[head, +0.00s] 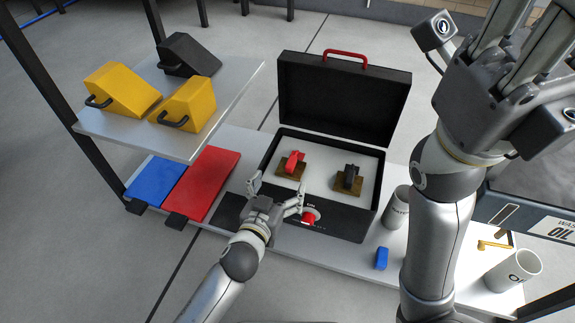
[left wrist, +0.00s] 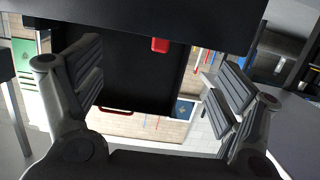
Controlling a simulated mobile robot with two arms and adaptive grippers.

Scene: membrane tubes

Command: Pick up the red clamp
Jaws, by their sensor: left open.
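The red clamp (head: 294,161) stands on a small brown base inside the open black case (head: 330,222), in the left part of its pale interior. My left gripper (head: 276,190) is open and empty at the case's front wall, short of the clamp, its fingers spread. In the left wrist view the open fingers (left wrist: 160,85) frame the raised lid. A small red piece (left wrist: 160,45) shows there at the edge of the dark wall; it looks like the clamp's top. My right gripper (head: 515,45) is raised at the upper right, its fingertips cut off by the frame.
A black clamp (head: 348,178) stands right of the red one. The lid (head: 343,100) is up behind them. A red knob (head: 308,218) is on the case front. Mugs (head: 513,270) and a blue item (head: 381,258) are at right; a shelf with wedges (head: 122,88) is at left.

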